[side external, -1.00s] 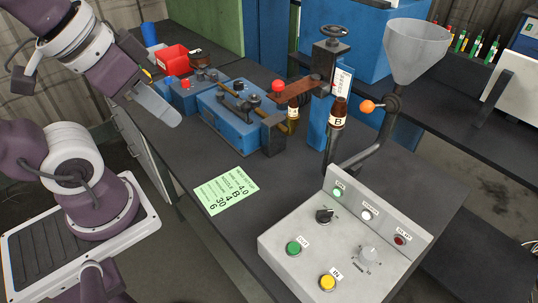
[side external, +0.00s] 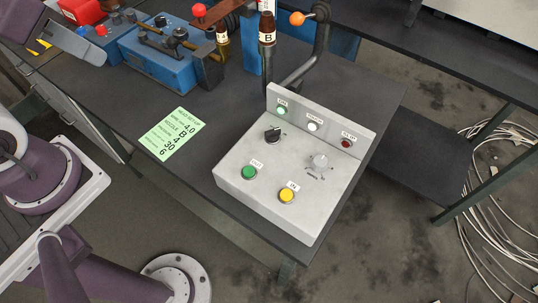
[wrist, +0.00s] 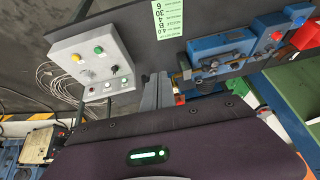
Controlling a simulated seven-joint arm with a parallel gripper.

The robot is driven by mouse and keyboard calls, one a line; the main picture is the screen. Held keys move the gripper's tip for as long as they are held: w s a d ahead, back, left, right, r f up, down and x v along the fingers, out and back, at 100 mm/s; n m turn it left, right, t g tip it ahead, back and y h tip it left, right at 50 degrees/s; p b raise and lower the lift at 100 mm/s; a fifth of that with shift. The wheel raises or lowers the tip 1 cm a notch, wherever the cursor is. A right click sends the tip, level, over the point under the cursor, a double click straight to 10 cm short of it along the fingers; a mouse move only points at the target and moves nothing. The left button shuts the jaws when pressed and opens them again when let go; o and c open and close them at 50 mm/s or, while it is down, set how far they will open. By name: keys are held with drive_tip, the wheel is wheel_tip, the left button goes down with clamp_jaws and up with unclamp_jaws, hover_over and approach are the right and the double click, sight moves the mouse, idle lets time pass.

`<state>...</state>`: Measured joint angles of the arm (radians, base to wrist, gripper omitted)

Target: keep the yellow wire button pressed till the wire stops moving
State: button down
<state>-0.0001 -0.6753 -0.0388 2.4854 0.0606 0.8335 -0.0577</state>
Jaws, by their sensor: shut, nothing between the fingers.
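The yellow button (side external: 287,195), labelled IN, is on the front right of the sloping grey control box (side external: 240,150). A green button (side external: 249,173) is to its left. In the wrist view the yellow button (wrist: 76,58) is on the box at the upper left, with nothing touching it. My gripper (side external: 98,56) is at the upper left of the side view, beside the blue machine and well away from the button. In the wrist view my gripper (wrist: 157,88) is shut and empty. No wire can be made out.
A green setup card (side external: 171,134) lies on the dark table between my gripper and the box. A blue machine (side external: 160,60) and a bottle marked B (side external: 267,35) stand at the back. The box carries a black knob (side external: 272,134), a grey dial (side external: 319,162) and lamps.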

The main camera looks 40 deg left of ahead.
drive_tip(key=w+d+f+m+h, duration=0.1)
drive_tip(key=w+d+f+m, duration=0.1)
drive_tip(key=w+d+f, duration=0.4)
drive_tip(key=w+d+f+m+h, duration=0.15)
drive_tip(key=w+d, duration=0.25)
drive_tip(key=w, duration=0.4)
drive_tip(key=m+g+h, duration=0.3)
drive_tip(key=g+h, duration=0.1)
drive_tip(key=h, duration=0.3)
hover_over(282, 192)
wheel_tip(282, 192, down, 6)
drive_tip(key=shift+f, duration=0.15)
drive_tip(key=shift+f, duration=4.4)
drive_tip(key=shift+f, duration=0.4)
